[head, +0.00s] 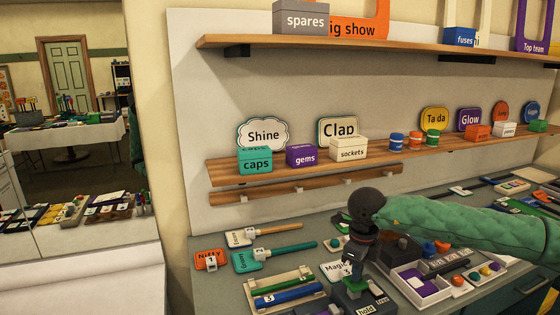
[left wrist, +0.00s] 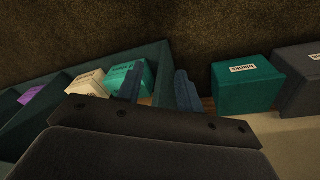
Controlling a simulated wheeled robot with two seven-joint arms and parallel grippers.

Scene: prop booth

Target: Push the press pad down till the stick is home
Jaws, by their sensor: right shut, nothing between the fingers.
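My right gripper (head: 352,266) is shut and empty, pointing down over a dark fixture (head: 345,302) labelled "hold" and "free" at the bottom of the head view. A small dark green pad (head: 355,284) shows on the fixture just under the fingertips; I cannot tell whether they touch. A "Magic" sign (head: 333,270) lies beside the gripper. Any stick in the fixture is hidden or too small to tell. My left gripper (left wrist: 158,84) shows only in the left wrist view, its two fingers apart, near a teal tray with small boxes.
A tray (head: 262,299) with a green and a blue stick lies left of the fixture. Behind it are signs with a teal stick (head: 291,248) and an orange stick (head: 278,229). A white parts tray (head: 412,291) stands close on the right. Shelves run along the back.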

